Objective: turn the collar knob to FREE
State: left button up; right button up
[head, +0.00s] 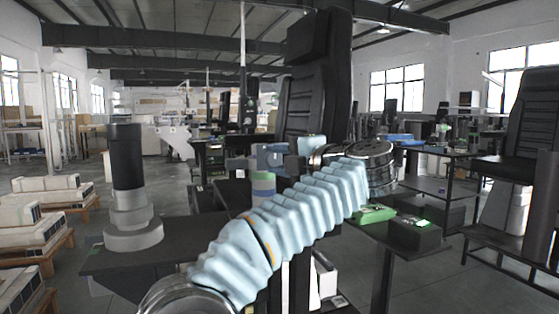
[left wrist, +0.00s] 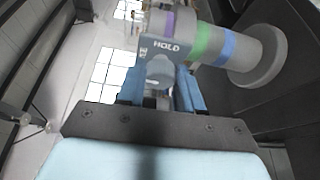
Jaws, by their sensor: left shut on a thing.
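The collar knob (left wrist: 158,72) is a grey rounded piece between the two blue fingers of my left gripper (left wrist: 160,92) in the left wrist view. The fingers are shut on it. The knob's pointing direction is not clear. The collar sits on a grey column (left wrist: 240,52) with purple, green and blue bands. In the head view my left gripper (head: 272,158) is at the banded column (head: 263,185), partly hidden by my sleeved arm. My right gripper is not in view.
Another column (head: 126,185), grey with a black top, stands on the dark table (head: 150,262) at left. A dark box (head: 414,233) and a green item (head: 374,214) lie on a table at right. Pallets of boxes (head: 40,225) stand at far left.

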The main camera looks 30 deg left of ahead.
pick_arm(q)
jog(key=shift+n, duration=0.5)
jog(key=o, duration=1)
jog(key=shift+o, duration=0.2)
jog(key=v, duration=1.3)
jog(key=shift+s+d+r, duration=0.2)
jog(key=shift+d+r, duration=0.15)
jog(key=shift+r, duration=0.05)
